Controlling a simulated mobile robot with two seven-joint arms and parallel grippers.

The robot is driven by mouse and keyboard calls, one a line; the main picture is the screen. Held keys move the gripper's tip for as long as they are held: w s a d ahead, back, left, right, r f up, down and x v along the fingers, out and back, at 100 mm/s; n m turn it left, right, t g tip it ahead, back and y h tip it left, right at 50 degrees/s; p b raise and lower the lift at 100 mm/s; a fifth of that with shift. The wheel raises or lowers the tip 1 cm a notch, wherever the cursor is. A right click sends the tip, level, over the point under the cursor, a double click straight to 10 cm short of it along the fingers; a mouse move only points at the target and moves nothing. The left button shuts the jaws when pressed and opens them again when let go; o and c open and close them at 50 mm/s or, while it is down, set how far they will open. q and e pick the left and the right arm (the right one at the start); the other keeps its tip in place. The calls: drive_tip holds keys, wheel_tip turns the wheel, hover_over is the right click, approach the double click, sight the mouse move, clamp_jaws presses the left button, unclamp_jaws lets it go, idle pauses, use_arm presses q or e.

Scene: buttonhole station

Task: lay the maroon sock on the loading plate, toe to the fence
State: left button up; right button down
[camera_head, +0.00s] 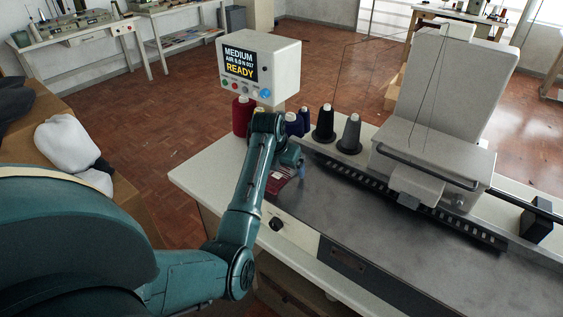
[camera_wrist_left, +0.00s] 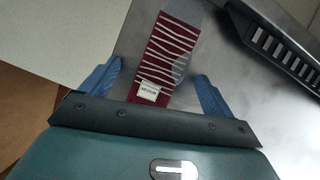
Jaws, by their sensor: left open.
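The maroon sock (camera_wrist_left: 166,55) has white stripes, a grey end at the top of the left wrist view and a white label near its maroon end. It lies flat on the grey metal plate (camera_wrist_left: 225,45); in the head view a bit of the sock (camera_head: 273,185) shows beside my left arm. My left gripper (camera_wrist_left: 159,75) is open, its blue fingers on either side of the sock, with no grip on it. In the head view the gripper (camera_head: 298,168) is partly hidden by my arm. My right gripper is not in view.
A black slotted strip (camera_head: 400,205) runs along the plate's back, below the white machine (camera_head: 440,110). Thread cones (camera_head: 324,124) stand behind the plate. A display box (camera_head: 260,68) reads READY. A box with white and dark cloth (camera_head: 67,145) is at left. The plate's right part is clear.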

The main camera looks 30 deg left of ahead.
use_arm(q)
drive_tip(key=v, duration=1.2)
drive_tip(key=shift+d+r, duration=0.1)
drive_tip(key=shift+r, duration=0.05)
drive_tip(key=s+d+f+m+y, duration=0.1)
drive_tip(key=s+d+f+m, duration=0.1)
drive_tip(key=s+f+m, duration=0.65)
drive_tip(key=s+d+f+m+y, duration=0.1)
drive_tip(key=s+d+f+m, duration=0.3)
drive_tip(key=m, duration=0.8)
drive_tip(key=s+d+f+m+h, duration=0.1)
drive_tip(key=s+d+m, duration=0.2)
drive_tip(key=s+m, duration=0.25)
drive_tip(key=s+d+m+g+h, duration=0.1)
drive_tip(key=s+d+m, duration=0.1)
drive_tip(key=s+m, duration=0.4)
drive_tip(key=s+d+f+m+h, duration=0.1)
drive_tip(key=s+d+m, duration=0.2)
drive_tip(key=s+m, duration=0.3)
drive_tip(key=w+d+f+m+t+h, duration=0.1)
drive_tip(key=w+d+f+t, duration=0.1)
drive_tip(key=f, duration=0.3)
drive_tip(key=w+d+f+m+t+h, duration=0.1)
drive_tip(key=w+d+f+t, duration=0.2)
drive_tip(key=w+f+t, duration=0.1)
drive_tip(key=shift+w+f, duration=0.3)
drive_tip(key=shift+f, duration=0.45)
